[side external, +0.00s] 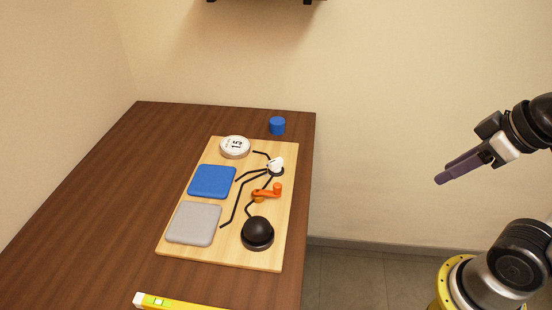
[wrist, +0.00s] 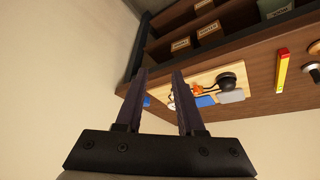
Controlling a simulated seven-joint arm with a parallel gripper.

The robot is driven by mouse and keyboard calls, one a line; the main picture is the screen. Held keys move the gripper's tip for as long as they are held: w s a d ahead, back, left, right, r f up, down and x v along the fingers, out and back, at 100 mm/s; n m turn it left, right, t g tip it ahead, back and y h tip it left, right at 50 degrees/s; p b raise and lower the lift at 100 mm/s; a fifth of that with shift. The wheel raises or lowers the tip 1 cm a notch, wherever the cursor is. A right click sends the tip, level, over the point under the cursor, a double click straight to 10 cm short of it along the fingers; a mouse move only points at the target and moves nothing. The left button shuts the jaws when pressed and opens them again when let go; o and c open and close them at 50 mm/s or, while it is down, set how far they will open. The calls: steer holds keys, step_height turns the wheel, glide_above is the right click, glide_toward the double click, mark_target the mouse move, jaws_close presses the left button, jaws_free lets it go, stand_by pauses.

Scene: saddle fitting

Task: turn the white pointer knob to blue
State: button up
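The white pointer knob (side external: 276,163) sits on a dark round base near the right edge of a light wooden board (side external: 232,256). Which way its pointer faces is too small to tell. Black lines run from near it toward the blue square pad (side external: 212,181), the grey square pad (side external: 194,223) and the white round dial (side external: 235,146) marked 15. My gripper (side external: 441,179) is in the air right of the table, well apart from the board. In the wrist view, my gripper (wrist: 159,73) is open and empty, with the board beyond its fingers.
An orange lever (side external: 267,193) and black dome (side external: 257,232) are on the board near the knob. A blue cylinder (side external: 277,126) stands behind it. A yellow level (side external: 175,302) lies at the front. Shelves with labelled bins (wrist: 208,31) stand over the table. The table's left is clear.

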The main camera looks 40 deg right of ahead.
steer(key=shift+o, duration=0.8)
steer(key=r+n, duration=0.1)
steer(key=w+r+n, duration=0.1)
steer(key=r, duration=0.1)
steer(key=shift+r+n, duration=0.2)
steer(key=shift+n, duration=0.1)
steer(key=w+a+r+n+g, duration=0.1)
steer(key=w+r+n, duration=0.4)
steer(key=w, duration=0.4)
steer(key=w+a+r+n+g, duration=0.15)
steer(key=w+r+n, duration=0.25)
steer(key=w, duration=0.5)
steer(key=n+g, duration=0.3)
steer(key=n, duration=0.1)
glide_above(276, 160)
step_height(276, 160, down, 16)
step_height(276, 160, down, 13)
steer(key=shift+f, duration=0.1)
jaws_close()
